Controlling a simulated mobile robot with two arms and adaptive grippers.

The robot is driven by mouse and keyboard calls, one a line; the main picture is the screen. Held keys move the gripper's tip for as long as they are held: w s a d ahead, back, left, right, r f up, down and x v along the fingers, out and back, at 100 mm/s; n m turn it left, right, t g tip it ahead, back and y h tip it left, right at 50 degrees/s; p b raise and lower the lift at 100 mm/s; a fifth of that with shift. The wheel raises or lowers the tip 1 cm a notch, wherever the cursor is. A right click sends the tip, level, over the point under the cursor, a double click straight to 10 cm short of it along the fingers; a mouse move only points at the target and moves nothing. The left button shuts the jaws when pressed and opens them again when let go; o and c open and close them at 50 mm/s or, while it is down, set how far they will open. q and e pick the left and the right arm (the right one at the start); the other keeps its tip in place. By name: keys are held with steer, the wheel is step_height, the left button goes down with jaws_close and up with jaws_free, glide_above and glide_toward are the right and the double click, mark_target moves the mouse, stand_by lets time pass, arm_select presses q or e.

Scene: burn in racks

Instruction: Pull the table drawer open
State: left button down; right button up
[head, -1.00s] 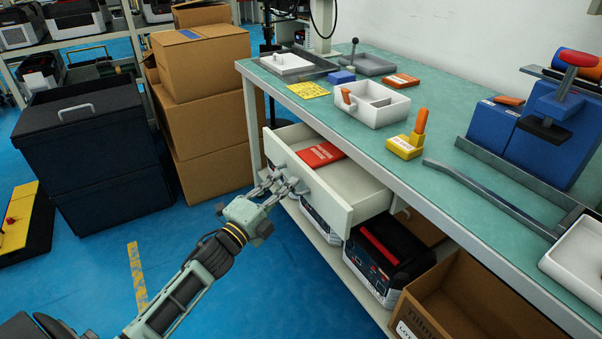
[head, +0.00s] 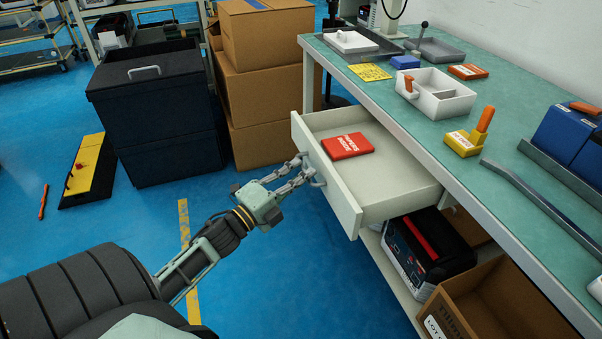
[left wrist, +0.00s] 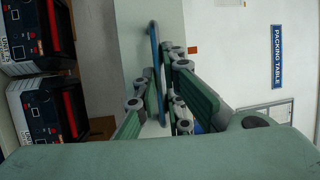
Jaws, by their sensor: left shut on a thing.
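The white table drawer (head: 338,196) stands pulled out from under the green-topped table (head: 425,125), with a red booklet (head: 347,146) lying inside. My left gripper (head: 312,172) is at the drawer's front face, shut on the drawer handle (head: 318,180). In the left wrist view the handle (left wrist: 154,70) shows as a thin bar between the fingers (left wrist: 160,100). The fingers partly hide the handle in the head view. My right gripper is in neither view.
Below the drawer, a black and red case (head: 430,245) and an open cardboard box (head: 490,305) sit on the lower shelf. Cardboard boxes (head: 262,90) and a black cabinet (head: 150,110) stand at the left. The blue floor before the drawer is clear.

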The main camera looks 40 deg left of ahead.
arm_select(q)
steer(key=c, duration=1.9)
jaws_free()
steer(key=shift+f, duration=0.15)
steer(key=shift+o, duration=0.2)
steer(key=v, duration=1.2)
steer(key=shift+w+d, duration=0.1)
